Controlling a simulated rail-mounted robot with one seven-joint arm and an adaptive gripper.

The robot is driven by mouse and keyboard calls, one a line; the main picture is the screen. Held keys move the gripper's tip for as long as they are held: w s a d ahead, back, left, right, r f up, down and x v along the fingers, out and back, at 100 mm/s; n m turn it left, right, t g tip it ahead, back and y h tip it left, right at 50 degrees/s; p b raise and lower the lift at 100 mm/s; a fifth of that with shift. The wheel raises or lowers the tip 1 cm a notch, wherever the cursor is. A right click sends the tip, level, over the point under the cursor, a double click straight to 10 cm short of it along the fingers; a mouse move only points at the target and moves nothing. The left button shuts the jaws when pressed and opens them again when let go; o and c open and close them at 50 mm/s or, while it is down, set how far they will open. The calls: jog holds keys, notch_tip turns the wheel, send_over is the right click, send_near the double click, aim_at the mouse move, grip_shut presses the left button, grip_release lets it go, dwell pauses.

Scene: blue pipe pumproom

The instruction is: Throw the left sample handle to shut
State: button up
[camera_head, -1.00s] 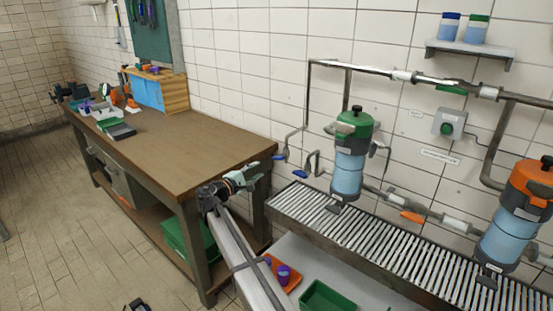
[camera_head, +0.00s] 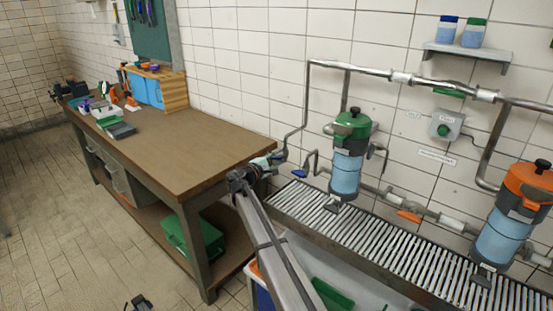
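Two small blue handles sit on the pipe ends left of the green-capped filter (camera_head: 350,152). The lower blue handle (camera_head: 299,174) is in clear view on a short bent pipe. The other, further left, is at the foot of the tall pipe (camera_head: 307,100) and is mostly hidden by my gripper. My gripper (camera_head: 274,159) is at that pipe's lower end, beside the table corner. It is small and partly hidden by my wrist, so I cannot tell whether its fingers touch the handle or are closed.
The wooden workbench (camera_head: 180,145) lies just left of my arm. A slatted metal grate (camera_head: 350,235) runs under the filters. An orange handle (camera_head: 409,215) and an orange-capped filter (camera_head: 515,215) are to the right. A green bin (camera_head: 332,294) is below.

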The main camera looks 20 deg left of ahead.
grip_shut()
jog(key=m+b, duration=0.1)
jog(key=b, duration=0.2)
jog(key=shift+f+b, duration=0.35)
jog(key=m+b, duration=0.2)
jog(key=b, duration=0.1)
jog(key=shift+r+m+b, duration=0.3)
jog(key=shift+m+b, duration=0.4)
jog(key=shift+b, duration=0.5)
